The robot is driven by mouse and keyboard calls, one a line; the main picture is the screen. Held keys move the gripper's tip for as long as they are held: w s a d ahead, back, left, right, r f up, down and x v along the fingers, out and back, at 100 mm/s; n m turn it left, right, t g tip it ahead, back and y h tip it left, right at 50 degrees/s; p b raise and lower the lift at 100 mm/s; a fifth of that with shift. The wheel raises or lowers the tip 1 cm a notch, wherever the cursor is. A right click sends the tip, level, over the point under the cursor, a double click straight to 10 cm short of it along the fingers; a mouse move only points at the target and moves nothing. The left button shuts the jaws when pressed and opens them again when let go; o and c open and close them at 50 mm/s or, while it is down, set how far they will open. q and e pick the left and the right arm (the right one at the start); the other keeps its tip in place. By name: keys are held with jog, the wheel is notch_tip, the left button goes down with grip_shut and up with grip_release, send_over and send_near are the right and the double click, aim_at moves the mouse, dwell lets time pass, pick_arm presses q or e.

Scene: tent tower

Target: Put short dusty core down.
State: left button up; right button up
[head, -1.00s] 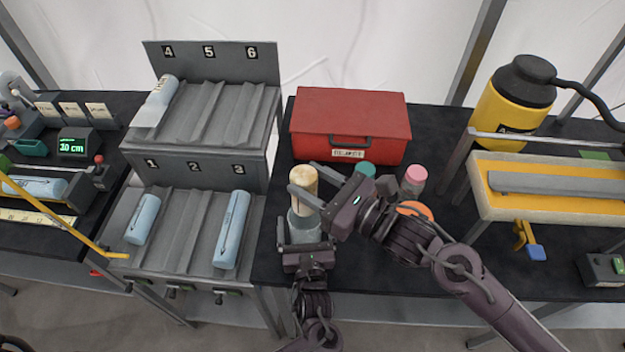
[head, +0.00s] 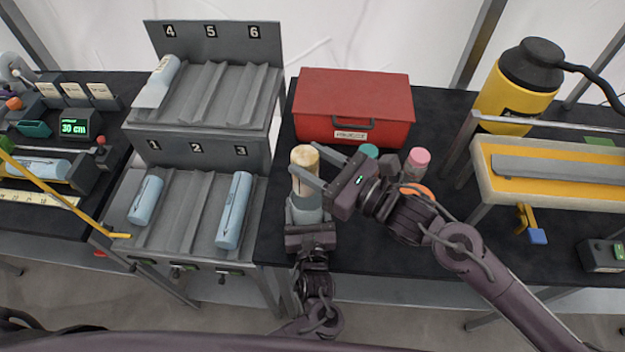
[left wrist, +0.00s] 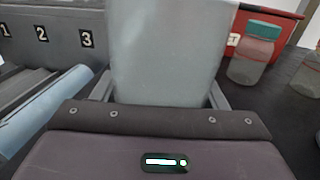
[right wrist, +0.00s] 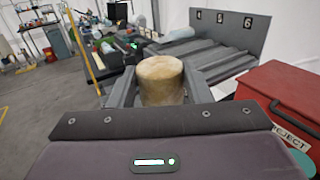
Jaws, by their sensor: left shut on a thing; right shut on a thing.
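A short beige, mottled cylinder (head: 304,156), likely the short dusty core, stands upright between the fingers of my right gripper (head: 312,174). Its round top shows in the right wrist view (right wrist: 161,72). My right gripper is shut on it from the right. Directly below is a pale grey-blue cylindrical container (head: 306,208), which fills the middle of the left wrist view (left wrist: 170,50). My left gripper (head: 307,218) is shut on this container. The cylinder's lower end is hidden; I cannot tell whether it sits inside the container or on it.
A red box (head: 355,100) stands behind the grippers. Jars with teal (head: 370,151), pink (head: 418,160) and orange (head: 417,192) lids stand right, partly behind my right arm. The numbered rack (head: 190,215) at left holds pale blue tubes; slots 2, 5 and 6 look empty.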

jog(key=shift+a+r+n+g+y, duration=0.35)
jog(key=shift+n+g+y, duration=0.25)
jog(key=shift+n+g, duration=0.25)
jog(key=shift+w+n+g, duration=0.15)
jog(key=shift+n+g, duration=0.1)
jog(key=shift+g, duration=0.3)
jog(key=shift+w+d+f+n+g+y, duration=0.15)
jog(key=shift+d+n+g, duration=0.1)
jog(key=shift+g, duration=0.2)
jog(key=shift+w+d+n+g+y, duration=0.15)
jog(key=shift+d+n+g, duration=0.1)
jog(key=shift+g, duration=0.2)
send_over(316, 194)
jog(key=s, duration=0.3)
jog(key=f, duration=0.9)
jog(key=shift+s+d+f, duration=0.1)
jog(key=shift+s+f, duration=0.1)
jog(key=shift+f, duration=0.2)
jog(key=shift+f, duration=0.1)
jog(key=shift+f, duration=0.5)
jog(key=o, duration=1.1)
jog(key=shift+s+f, duration=0.1)
